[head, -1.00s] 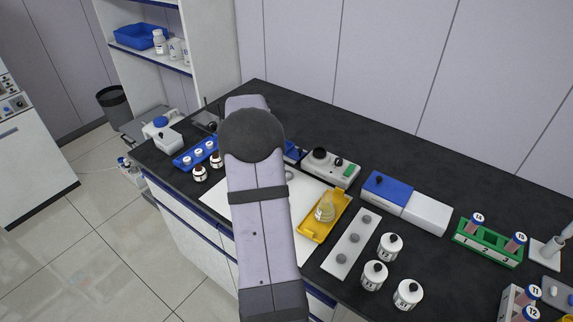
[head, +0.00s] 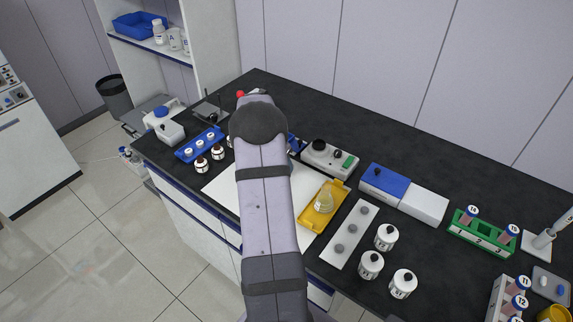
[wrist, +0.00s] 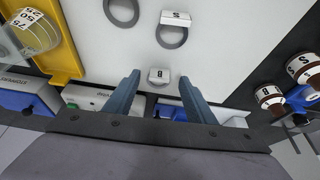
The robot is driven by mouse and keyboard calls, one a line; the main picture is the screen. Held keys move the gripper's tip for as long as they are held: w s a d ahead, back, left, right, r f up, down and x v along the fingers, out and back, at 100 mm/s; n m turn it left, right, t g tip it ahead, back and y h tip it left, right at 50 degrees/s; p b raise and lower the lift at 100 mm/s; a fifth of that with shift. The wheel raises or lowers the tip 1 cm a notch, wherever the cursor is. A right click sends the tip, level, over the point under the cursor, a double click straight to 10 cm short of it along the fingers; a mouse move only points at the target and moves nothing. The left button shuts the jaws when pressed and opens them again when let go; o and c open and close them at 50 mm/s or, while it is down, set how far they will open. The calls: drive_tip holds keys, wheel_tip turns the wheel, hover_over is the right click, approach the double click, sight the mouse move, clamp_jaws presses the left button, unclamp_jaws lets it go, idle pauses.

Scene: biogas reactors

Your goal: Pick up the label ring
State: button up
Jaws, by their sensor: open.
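In the wrist view my gripper (wrist: 160,98) is open, with its two blue-grey fingers apart and nothing between the tips. A small white label marked B (wrist: 158,74) lies on the white mat (wrist: 225,45), between and just beyond the fingertips; a bit of grey ring shows at it. A grey ring with a white label marked S (wrist: 173,36) lies farther up the mat. A plain-looking grey ring (wrist: 122,14) is at the top edge, partly cut off. In the head view my arm hides the gripper and most of the mat.
A yellow tray (head: 310,222) with a flask (head: 324,199) stands right of the mat. Brown bottles (head: 202,165) and a blue rack (head: 192,154) are to its left. A white device (head: 322,157) stands behind it. White bottles (head: 371,264) stand at the front right.

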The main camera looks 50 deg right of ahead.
drive_tip(key=shift+p+x, duration=0.35)
drive_tip(key=shift+x, duration=0.95)
drive_tip(key=shift+c, duration=0.6)
drive_tip(key=c, duration=1)
drive_tip(key=shift+r, duration=0.1)
